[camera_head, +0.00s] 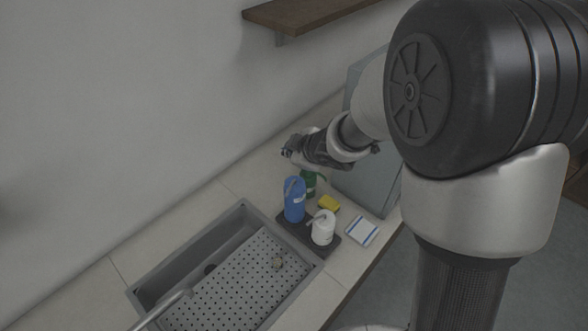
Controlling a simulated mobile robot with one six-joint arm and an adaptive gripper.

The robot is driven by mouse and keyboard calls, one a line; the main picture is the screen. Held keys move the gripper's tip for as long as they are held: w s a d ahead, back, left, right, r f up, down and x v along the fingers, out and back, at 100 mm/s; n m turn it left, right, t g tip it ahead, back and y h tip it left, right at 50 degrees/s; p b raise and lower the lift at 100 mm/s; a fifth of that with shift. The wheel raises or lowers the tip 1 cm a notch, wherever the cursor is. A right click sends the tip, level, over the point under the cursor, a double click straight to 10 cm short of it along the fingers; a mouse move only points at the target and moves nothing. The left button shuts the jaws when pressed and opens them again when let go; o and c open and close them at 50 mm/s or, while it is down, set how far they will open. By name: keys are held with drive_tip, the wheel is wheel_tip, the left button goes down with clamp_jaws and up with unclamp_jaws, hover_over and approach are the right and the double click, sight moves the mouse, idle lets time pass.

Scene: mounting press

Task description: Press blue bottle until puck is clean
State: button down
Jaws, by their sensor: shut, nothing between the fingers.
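The blue bottle (294,203) stands upright on a dark tray (291,229) beside the sink. It has a pale pump nozzle on top. A small puck-like round thing (278,263) lies on the perforated drainer in the sink, near its right side; how clean it is cannot be told at this size. My gripper (289,148) is shut and empty, above and slightly behind the blue bottle. It looks apart from the bottle, though the exact gap cannot be judged.
A white pump bottle (323,228) shares the tray. A green bottle (309,183), yellow sponge (329,203) and blue-striped cloth (362,231) are nearby. The sink (167,281) has a faucet (165,308) in front. A wooden shelf (300,15) hangs above.

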sight(292, 185)
drive_tip(key=shift+f, duration=0.1)
wheel_tip(292, 185, down, 9)
drive_tip(key=b, duration=0.8)
drive_tip(key=shift+r+b, duration=0.2)
drive_tip(key=shift+b, duration=0.15)
idle(0.9)
drive_tip(key=shift+f+b, duration=0.35)
drive_tip(key=shift+f, duration=0.1)
drive_tip(key=shift+f+b, duration=0.4)
drive_tip(key=shift+f, duration=0.05)
idle(0.5)
drive_tip(key=shift+r, duration=0.1)
idle(0.4)
drive_tip(key=shift+r+p, duration=0.8)
drive_tip(key=shift+p, duration=0.15)
